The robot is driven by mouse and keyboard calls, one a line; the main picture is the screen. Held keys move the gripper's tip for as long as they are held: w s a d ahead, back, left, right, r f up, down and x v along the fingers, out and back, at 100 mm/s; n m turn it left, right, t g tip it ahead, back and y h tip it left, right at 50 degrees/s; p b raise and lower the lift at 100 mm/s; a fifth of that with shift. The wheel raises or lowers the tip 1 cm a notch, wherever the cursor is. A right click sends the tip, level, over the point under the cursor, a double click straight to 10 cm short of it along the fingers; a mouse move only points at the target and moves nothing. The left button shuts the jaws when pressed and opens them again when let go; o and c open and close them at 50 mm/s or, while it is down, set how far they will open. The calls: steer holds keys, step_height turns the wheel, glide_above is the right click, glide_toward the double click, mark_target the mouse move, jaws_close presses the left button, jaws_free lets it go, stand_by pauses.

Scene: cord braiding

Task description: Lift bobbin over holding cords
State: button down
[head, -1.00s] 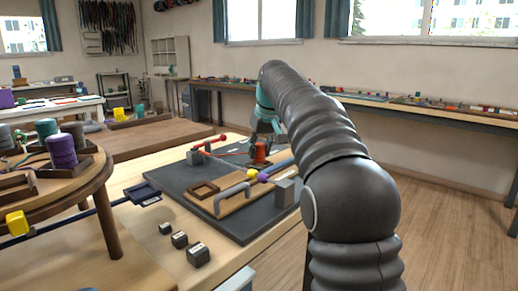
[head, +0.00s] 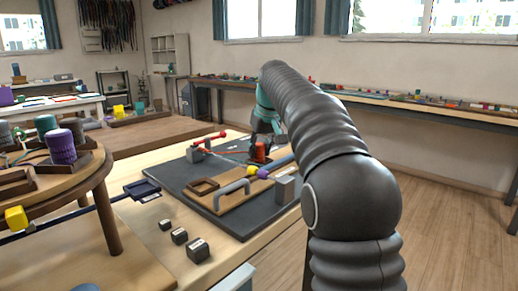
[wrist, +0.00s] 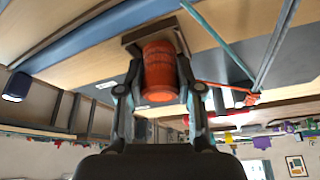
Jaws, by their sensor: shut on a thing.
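An orange-red bobbin (head: 259,152) stands at the far part of the wooden board on the dark mat. My gripper (head: 266,140) is on it from above and behind. In the wrist view, both fingers of my gripper (wrist: 160,92) are shut on the sides of the bobbin (wrist: 160,72). A square wooden holder (wrist: 133,38) shows close behind the bobbin's far end; I cannot tell whether the bobbin is clear of it. A red-orange cord (wrist: 222,85) runs off to the right, and teal cords (wrist: 212,32) cross nearby.
Small dark weights (head: 197,250) stand at the table front. A round table (head: 95,168) with more bobbins is left.

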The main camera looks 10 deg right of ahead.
steer(key=shift+f, duration=0.3)
steer(key=c, duration=0.7)
jaws_free()
steer(key=shift+r, duration=0.1)
